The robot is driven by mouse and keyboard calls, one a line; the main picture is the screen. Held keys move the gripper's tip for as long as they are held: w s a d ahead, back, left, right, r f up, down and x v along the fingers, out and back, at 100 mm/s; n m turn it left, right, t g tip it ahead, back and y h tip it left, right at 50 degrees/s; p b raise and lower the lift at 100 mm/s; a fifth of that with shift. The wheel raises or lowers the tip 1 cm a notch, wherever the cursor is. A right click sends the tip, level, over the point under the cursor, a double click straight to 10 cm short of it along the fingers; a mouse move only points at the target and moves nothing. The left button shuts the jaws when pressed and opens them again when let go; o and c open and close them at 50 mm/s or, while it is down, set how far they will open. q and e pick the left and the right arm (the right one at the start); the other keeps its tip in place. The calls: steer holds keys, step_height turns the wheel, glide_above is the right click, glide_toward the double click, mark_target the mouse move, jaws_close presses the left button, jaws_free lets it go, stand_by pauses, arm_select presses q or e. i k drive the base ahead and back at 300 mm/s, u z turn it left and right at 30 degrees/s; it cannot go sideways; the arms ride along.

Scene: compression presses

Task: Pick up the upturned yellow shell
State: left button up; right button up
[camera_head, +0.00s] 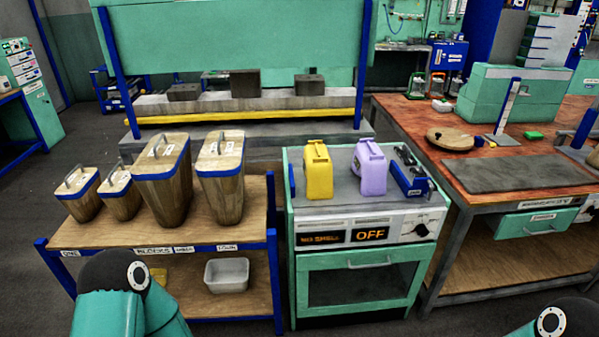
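A yellow shell (318,171), shaped like a jug with a handle-like part on top, stands on the left part of the teal heater's grey top (338,203). A similar lilac shell (370,171) stands to its right, with a gap between them. I cannot tell from its shape which end of the yellow shell is up. Only parts of my arms show at the bottom left and bottom right edges. Both grippers are out of view, and nothing touches the yellow shell.
The heater front reads "NO SHELL" and "OFF". A blue rack (410,176) stands right of the lilac shell. Several wooden blocks with handles stand on the left shelf unit (110,236); a white bin (227,275) sits below. A wooden workbench (420,130) stands at right.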

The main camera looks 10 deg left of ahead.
mark_target(317, 163)
steer(key=z, duration=0.15)
steer(key=i, duration=0.9)
